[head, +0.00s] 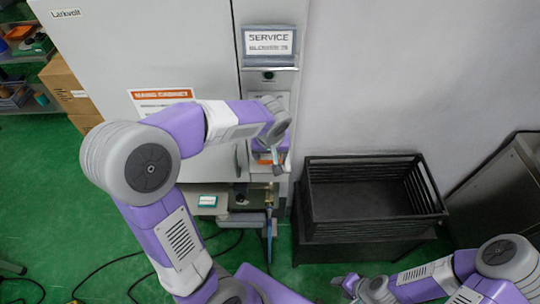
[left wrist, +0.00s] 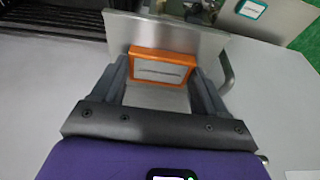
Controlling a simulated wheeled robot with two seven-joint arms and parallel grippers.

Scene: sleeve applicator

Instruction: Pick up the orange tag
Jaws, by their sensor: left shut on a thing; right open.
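The orange tag (left wrist: 161,69), an orange frame around a white label, sits between the two fingers of my left gripper (left wrist: 162,80) in the left wrist view. The fingers are shut on its sides. A flat grey plate lies just behind it; I cannot tell whether the tag touches it. In the head view my left gripper (head: 272,165) is at the narrow panel right of the cabinet, and only a little orange shows beside it. My right gripper (head: 345,284) is low at the bottom, open, with no object visible in it.
A teal-edged tag (head: 207,201) lies on a small shelf below the cabinet; it also shows in the left wrist view (left wrist: 251,9). A black crate (head: 362,158) stands to the right on a dark stand. A "SERVICE" sign (head: 269,41) is above. Cables lie on the green floor.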

